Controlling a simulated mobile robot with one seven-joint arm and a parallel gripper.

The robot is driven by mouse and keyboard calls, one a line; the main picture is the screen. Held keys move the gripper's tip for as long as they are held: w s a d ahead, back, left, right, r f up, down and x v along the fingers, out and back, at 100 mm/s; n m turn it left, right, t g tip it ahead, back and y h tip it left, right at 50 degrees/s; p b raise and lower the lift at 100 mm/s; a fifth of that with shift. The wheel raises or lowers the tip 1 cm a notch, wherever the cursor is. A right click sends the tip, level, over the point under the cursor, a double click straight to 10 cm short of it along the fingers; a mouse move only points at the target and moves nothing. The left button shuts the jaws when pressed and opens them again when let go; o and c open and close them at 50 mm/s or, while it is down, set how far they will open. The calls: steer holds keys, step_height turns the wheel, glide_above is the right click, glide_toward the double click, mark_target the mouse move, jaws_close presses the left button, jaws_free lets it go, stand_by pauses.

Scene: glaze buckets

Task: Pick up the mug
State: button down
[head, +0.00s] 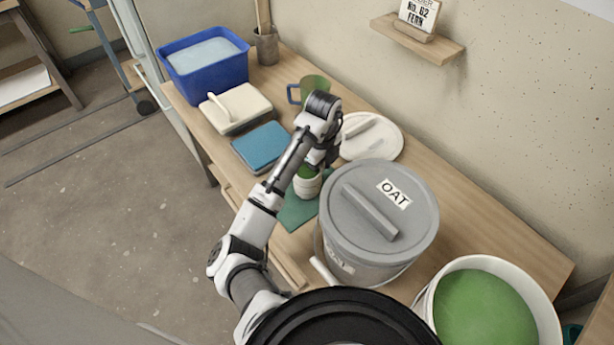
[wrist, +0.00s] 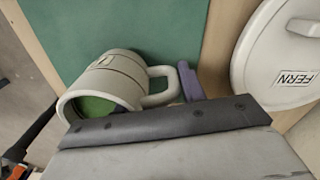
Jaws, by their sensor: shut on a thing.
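A cream mug (head: 307,187) with green inside is beneath the end of my arm, over or on the green mat (head: 292,214) left of the grey OAT bucket. The exact contact and the other finger are hidden. I cannot tell whether the mug touches the mat (wrist: 150,25).
The lidded grey OAT bucket (head: 375,240) stands close right of the mug. A white FERN lid (head: 385,140), also in the wrist view (wrist: 290,60), lies behind it. A blue sponge-like block (head: 262,147), a blue tub (head: 203,75), a green jug (head: 314,87) and a green-filled bucket (head: 485,312) stand around.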

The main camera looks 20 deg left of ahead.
steer(key=shift+r, duration=0.25)
step_height(320, 180, up, 19)
steer(key=p, duration=0.1)
steer(key=shift+r+p, duration=0.2)
steer(key=shift+p, duration=0.15)
stand_by(1.2)
steer(key=shift+r, duration=0.1)
steer(key=shift+d, duration=0.1)
stand_by(1.8)
